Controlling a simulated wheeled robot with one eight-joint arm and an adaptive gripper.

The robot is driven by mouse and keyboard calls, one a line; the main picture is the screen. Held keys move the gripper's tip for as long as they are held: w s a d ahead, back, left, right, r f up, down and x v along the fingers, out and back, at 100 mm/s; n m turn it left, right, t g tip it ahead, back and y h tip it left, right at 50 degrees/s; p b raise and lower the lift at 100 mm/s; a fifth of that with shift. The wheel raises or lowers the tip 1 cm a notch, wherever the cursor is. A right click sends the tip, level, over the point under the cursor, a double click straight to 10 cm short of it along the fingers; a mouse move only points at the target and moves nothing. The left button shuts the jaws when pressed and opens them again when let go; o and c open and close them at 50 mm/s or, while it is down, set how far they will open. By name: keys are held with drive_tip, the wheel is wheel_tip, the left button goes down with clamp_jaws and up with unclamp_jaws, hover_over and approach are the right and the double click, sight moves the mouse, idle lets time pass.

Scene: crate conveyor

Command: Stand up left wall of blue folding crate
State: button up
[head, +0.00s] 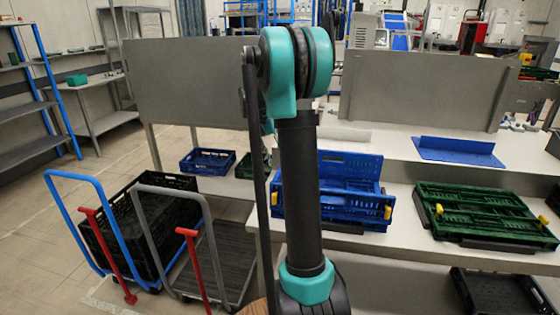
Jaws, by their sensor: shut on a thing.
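The blue folding crate (352,214) sits on the light grey bench in the middle of the head view, partly behind my arm. A blue long wall stands raised at its back. Folded panels lie low inside it. A yellow latch (388,212) shows at its right end and another yellow latch (275,198) at its left end. My arm covers much of the left part, so I cannot tell how the left wall stands. My gripper is not in view; only upper links of my arm show.
A folded green crate (484,236) lies right of the blue one, and a flat blue panel (457,151) behind it. Grey screens (420,90) stand behind. Trolleys, one bearing a black crate (128,236), stand at left. A black crate (497,291) is low at right.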

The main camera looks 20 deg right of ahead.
drive_tip(key=w+a+r, duration=0.6)
drive_tip(key=a+r, duration=0.1)
drive_tip(key=a, duration=0.2)
drive_tip(key=shift+w+a+r, duration=0.35)
drive_tip(key=shift+a, duration=0.05)
idle(1.1)
idle(0.3)
drive_tip(key=v, duration=1.2)
idle(0.3)
